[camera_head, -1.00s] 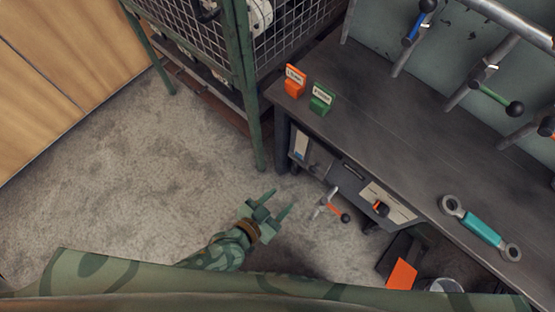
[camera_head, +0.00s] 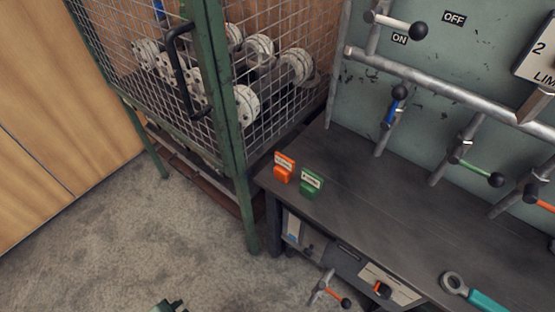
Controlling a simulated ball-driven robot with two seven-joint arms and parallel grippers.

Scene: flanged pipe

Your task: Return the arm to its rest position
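Only a small dark green piece of my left gripper (camera_head: 168,306) shows at the bottom edge, low over the concrete floor. The rest of that arm is below the picture, and I cannot tell whether its fingers are apart. Nothing is seen held in it. My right gripper is not in view.
A green mesh cage (camera_head: 232,130) with white flanged pipe parts stands at the back left. A dark workbench (camera_head: 400,215) on the right bears orange (camera_head: 284,167) and green (camera_head: 310,184) labelled blocks and a teal wrench (camera_head: 478,296). Bare floor (camera_head: 120,240) lies at lower left.

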